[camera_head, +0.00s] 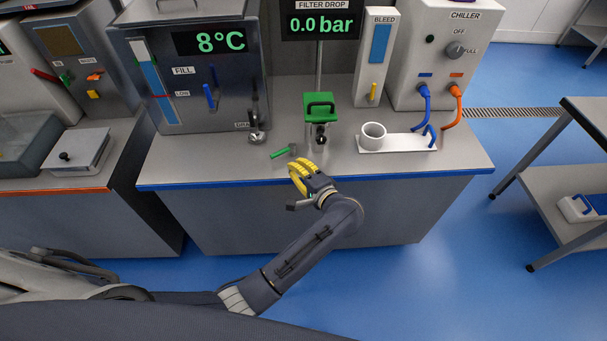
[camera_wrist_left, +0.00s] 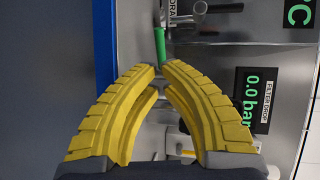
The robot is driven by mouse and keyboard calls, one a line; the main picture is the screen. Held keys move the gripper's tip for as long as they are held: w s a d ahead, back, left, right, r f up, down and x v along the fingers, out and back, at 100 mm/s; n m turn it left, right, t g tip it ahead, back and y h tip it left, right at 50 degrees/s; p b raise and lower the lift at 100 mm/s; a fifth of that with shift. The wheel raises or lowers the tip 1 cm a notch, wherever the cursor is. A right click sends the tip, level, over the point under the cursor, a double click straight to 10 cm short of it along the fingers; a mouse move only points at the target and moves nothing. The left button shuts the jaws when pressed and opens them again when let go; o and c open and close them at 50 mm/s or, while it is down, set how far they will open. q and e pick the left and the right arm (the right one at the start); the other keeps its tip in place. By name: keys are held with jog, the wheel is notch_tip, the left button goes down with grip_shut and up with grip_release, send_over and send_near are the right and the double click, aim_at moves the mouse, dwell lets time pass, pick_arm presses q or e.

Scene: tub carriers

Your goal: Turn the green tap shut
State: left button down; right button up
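The green tap's lever (camera_head: 280,153) lies low over the counter, pointing left from a small grey valve body (camera_head: 293,149). In the left wrist view the green lever (camera_wrist_left: 160,46) shows just past my fingertips. My left gripper (camera_head: 294,168) has yellow fingers just in front of the valve, at the counter's front edge. In the left wrist view its fingertips (camera_wrist_left: 159,68) come together with almost no gap, and the lever runs beyond them. Whether they touch the tap is unclear; the lever's near end is partly hidden. My right gripper is not in view.
A green-topped filter (camera_head: 319,106) stands just behind the tap. A steel tank (camera_head: 150,75) with a drain spout (camera_head: 256,137) is at left. A white cup (camera_head: 373,135) on a tray and a chiller (camera_head: 440,55) are at right. The counter's blue front edge (camera_head: 420,174) is near.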

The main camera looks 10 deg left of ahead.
aim_at(281, 154)
pick_arm(q)
jog(key=shift+x, duration=3.5)
jog(key=shift+a, duration=0.1)
